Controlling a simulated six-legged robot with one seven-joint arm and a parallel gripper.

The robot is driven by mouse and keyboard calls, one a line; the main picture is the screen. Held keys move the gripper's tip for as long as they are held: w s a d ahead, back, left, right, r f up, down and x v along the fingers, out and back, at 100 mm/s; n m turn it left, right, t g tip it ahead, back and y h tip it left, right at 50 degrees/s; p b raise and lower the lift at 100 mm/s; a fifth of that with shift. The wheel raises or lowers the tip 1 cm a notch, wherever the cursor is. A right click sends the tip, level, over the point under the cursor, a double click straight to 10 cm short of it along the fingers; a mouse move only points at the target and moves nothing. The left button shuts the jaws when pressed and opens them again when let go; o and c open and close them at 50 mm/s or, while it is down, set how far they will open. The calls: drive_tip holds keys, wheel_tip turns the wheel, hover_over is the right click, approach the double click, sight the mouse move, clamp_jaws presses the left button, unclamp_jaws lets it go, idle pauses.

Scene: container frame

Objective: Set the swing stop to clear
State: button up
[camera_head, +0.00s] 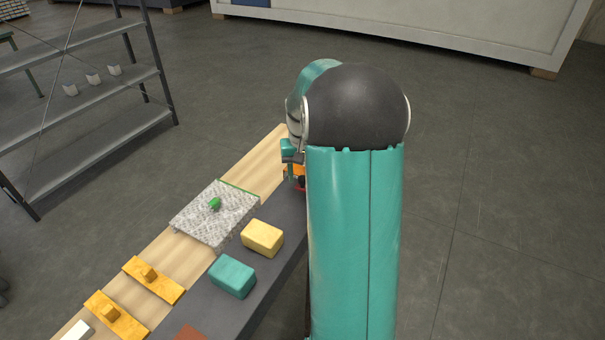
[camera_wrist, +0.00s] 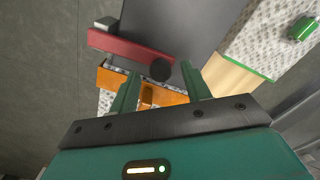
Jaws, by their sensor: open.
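A red bar (camera_wrist: 125,46), which looks like the swing stop, lies along the far edge of an orange piece (camera_wrist: 116,78) in the wrist view. A dark round knob (camera_wrist: 160,69) is at its right end. The orange piece has a raised block and rests on a speckled part. My gripper (camera_wrist: 160,70) is open, its two green fingers either side of the knob and raised block in the picture; I cannot tell whether they touch anything. In the head view my gripper (camera_head: 292,155) is partly hidden by my arm, and only bits of orange and red show below it.
A speckled slab (camera_head: 190,222) with a green knob (camera_head: 215,204) lies on the bench. Yellow (camera_head: 262,237) and teal (camera_head: 232,276) blocks stand nearby, with orange knobbed plates (camera_head: 170,289) at the near end. A grey shelf (camera_head: 110,85) stands at left. The right floor is clear.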

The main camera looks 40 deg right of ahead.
drive_tip(key=shift+f, duration=0.3)
clamp_jaws()
